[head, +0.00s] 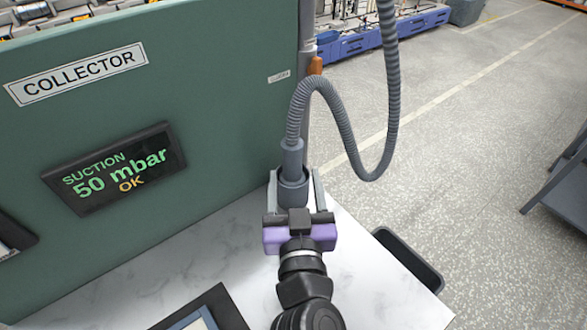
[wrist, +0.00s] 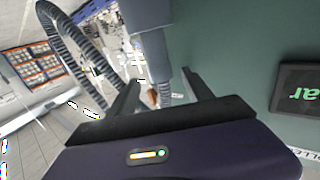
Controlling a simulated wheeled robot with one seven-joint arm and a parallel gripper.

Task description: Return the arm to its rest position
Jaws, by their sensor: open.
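My gripper (head: 295,177) is open over the pale marbled worktop (head: 375,290). Its two fingers stand either side of the grey cuff (head: 292,160) at the end of a ribbed hose (head: 391,90). The cuff sits upright in a wider dark grey collar (head: 293,190). In the wrist view the fingers of my gripper (wrist: 160,88) stand apart with the grey hose fitting (wrist: 148,45) between and beyond them. I cannot tell whether either finger touches it. My purple gripper body hides the lower part of the collar.
A green collector cabinet (head: 225,110) stands close on the left; its display (head: 115,170) reads suction 50 mbar, OK. The hose loops up to the right. A dark bin (head: 408,260) is by the worktop's right edge. A dark-framed tray (head: 205,315) lies at the front. Open floor is right.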

